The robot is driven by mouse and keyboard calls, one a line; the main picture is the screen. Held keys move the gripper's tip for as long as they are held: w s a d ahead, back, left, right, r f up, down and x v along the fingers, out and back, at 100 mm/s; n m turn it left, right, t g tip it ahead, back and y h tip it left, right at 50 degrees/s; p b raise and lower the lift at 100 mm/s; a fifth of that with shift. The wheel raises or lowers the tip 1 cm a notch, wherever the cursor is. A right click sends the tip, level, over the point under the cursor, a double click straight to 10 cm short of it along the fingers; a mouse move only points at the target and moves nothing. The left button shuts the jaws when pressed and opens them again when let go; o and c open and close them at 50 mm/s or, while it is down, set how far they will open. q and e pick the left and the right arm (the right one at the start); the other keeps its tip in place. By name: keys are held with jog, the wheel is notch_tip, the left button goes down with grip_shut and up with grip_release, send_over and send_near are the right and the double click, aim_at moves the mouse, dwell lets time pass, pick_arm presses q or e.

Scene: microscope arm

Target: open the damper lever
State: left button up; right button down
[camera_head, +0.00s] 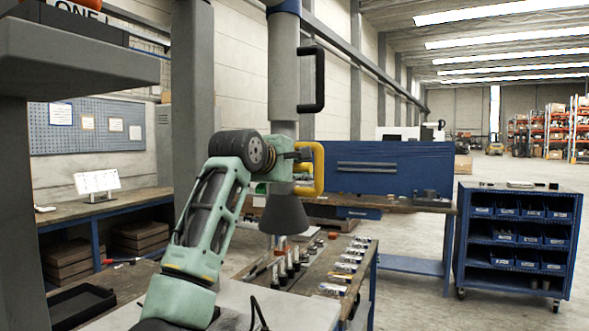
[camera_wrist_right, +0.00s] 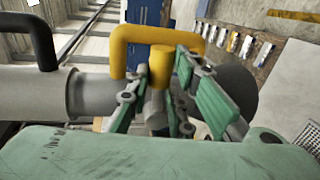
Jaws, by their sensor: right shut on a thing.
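A yellow U-shaped handle (camera_head: 318,171) stands out from the right side of the vertical grey extraction duct (camera_head: 284,60), above its dark cone hood (camera_head: 285,215). My right gripper (camera_head: 296,160) is at the duct, close to this handle. In the right wrist view, the yellow U-shaped handle (camera_wrist_right: 142,35) rises behind the fingers. A yellow lever (camera_wrist_right: 185,66) stands between the green-padded fingers of my right gripper (camera_wrist_right: 165,112), which is shut on it. The fingers partly hide the lever's lower part. My left gripper is not in view.
A black handle (camera_head: 313,80) sits higher on the duct. Below the hood, a workbench (camera_head: 330,262) carries several small bottles and packets. A blue cabinet (camera_head: 520,188) with bins stands at the right, with open floor around it.

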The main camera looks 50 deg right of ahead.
jog(key=c, duration=1.5)
grip_release()
jog(key=shift+c, duration=0.2)
jog(key=shift+a, duration=0.1)
jog(key=v, duration=1.2)
